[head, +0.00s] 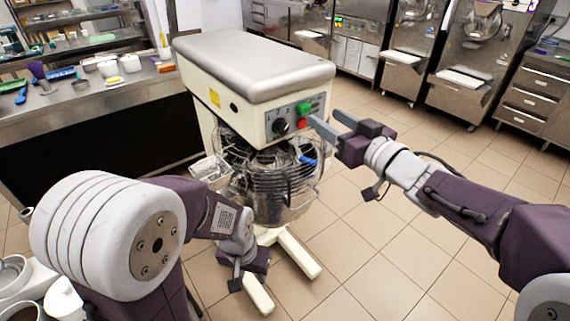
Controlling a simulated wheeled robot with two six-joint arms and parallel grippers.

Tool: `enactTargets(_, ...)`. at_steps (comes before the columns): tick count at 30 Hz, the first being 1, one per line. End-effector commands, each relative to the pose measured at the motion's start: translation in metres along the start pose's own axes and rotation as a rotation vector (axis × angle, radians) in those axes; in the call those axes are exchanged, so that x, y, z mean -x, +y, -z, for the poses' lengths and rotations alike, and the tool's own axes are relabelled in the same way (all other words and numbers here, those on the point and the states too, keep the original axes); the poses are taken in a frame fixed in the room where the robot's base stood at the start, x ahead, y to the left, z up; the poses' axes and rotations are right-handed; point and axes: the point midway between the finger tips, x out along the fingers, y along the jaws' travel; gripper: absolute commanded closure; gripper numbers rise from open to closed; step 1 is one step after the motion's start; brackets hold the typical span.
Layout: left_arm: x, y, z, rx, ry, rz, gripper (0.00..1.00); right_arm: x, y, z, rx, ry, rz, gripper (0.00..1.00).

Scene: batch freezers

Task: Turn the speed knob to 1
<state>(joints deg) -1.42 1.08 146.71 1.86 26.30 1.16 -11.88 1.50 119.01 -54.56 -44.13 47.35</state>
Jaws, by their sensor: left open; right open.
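The black speed knob (280,126) is on the front control panel of the cream mixer (250,85), left of a red button (304,123) and a green button (303,108).
A wire guard (265,170) surrounds the mixer bowl under the head. A steel counter (100,98) with utensils and containers stands at the left. Steel machines (480,60) line the back wall. The tiled floor (400,240) at right is clear.

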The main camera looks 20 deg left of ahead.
Motion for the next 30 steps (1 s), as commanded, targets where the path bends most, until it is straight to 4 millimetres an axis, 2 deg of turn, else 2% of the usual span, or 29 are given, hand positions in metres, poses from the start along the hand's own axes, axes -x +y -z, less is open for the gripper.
enactTargets(1, -0.048, -0.001, -0.005, 0.0, 0.0, 0.0, 0.58, -0.006, -0.012, -0.04, 0.035, 0.01, 0.043, 0.47)
enactTargets(3, -0.068, -0.001, -0.007, 0.0, 0.0, 0.0, 0.58, -0.011, -0.023, -0.056, 0.05, 0.017, 0.07, 0.47)
enactTargets(6, -0.082, -0.002, -0.008, 0.0, 0.0, 0.0, 0.58, -0.015, -0.034, -0.07, 0.05, 0.017, 0.092, 0.47)
enactTargets(14, -0.081, -0.002, -0.008, 0.0, 0.001, 0.0, 0.58, -0.019, -0.039, -0.069, 0.05, 0.015, 0.102, 0.47)
enactTargets(17, -0.083, -0.002, -0.008, 0.0, 0.001, 0.0, 0.58, -0.034, -0.04, -0.07, 0.05, 0.014, 0.102, 0.47)
enactTargets(24, -0.087, -0.002, -0.009, 0.0, 0.001, 0.0, 0.58, -0.084, -0.045, -0.07, 0.049, 0.014, 0.101, 0.47)
enactTargets(30, -0.087, -0.002, -0.009, 0.0, 0.001, 0.0, 0.58, -0.104, -0.046, -0.069, 0.049, 0.015, 0.099, 0.47)
